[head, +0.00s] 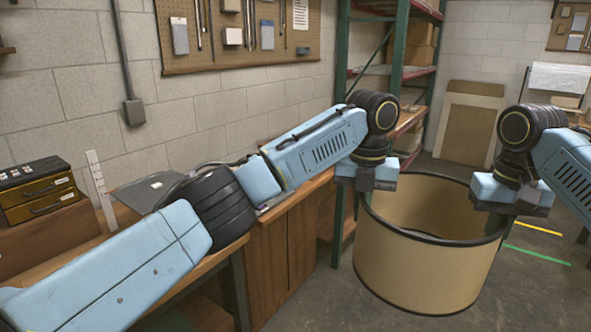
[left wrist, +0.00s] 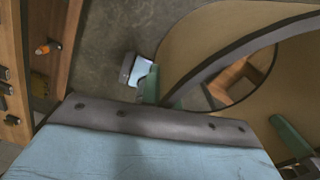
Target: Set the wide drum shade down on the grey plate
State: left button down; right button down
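The wide drum shade (head: 420,265), tan with dark rims, stands upright and open-topped right of the bench. The grey plate (head: 137,195) lies on the bench at the left, with a small pale piece on it. My left gripper (head: 365,197) points down at the shade's near-left rim. In the left wrist view its green fingers (left wrist: 220,110) are spread wide, with the dark rim (left wrist: 235,58) passing between them. I cannot tell whether the shade touches the floor.
The wooden bench (head: 282,215) runs along the wall, with a drawer box (head: 40,190) and an upright white ruler (head: 101,190) at its left. A green-post shelf (head: 398,60) stands behind the shade.

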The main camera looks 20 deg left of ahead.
aim_at(156, 187)
jog(key=u, duration=0.05)
jog(key=i, duration=1.1)
jog(key=u, duration=0.6)
jog(key=i, duration=0.9)
jog(key=u, duration=1.5)
jog(key=i, duration=0.75)
jog(key=u, duration=0.75)
